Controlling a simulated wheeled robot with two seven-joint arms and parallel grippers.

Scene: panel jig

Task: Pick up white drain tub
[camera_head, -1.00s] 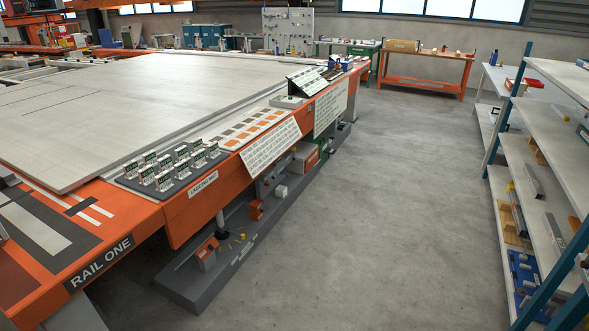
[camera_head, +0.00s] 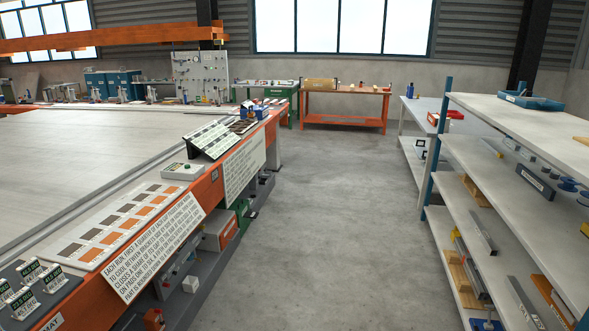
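I cannot pick out a white drain tub for certain in the head view. A small white block-like object (camera_head: 190,284) sits on the grey lower ledge under the orange table at the left; it is too small to tell whether it is a tub. Neither of my grippers is in view.
The orange jig table (camera_head: 196,196) with its pale panel fills the left. Grey shelving (camera_head: 520,118) with tools and blocks stands at the right. An orange workbench (camera_head: 342,121) and a green bench (camera_head: 290,90) stand at the back. The concrete aisle (camera_head: 325,220) between is clear.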

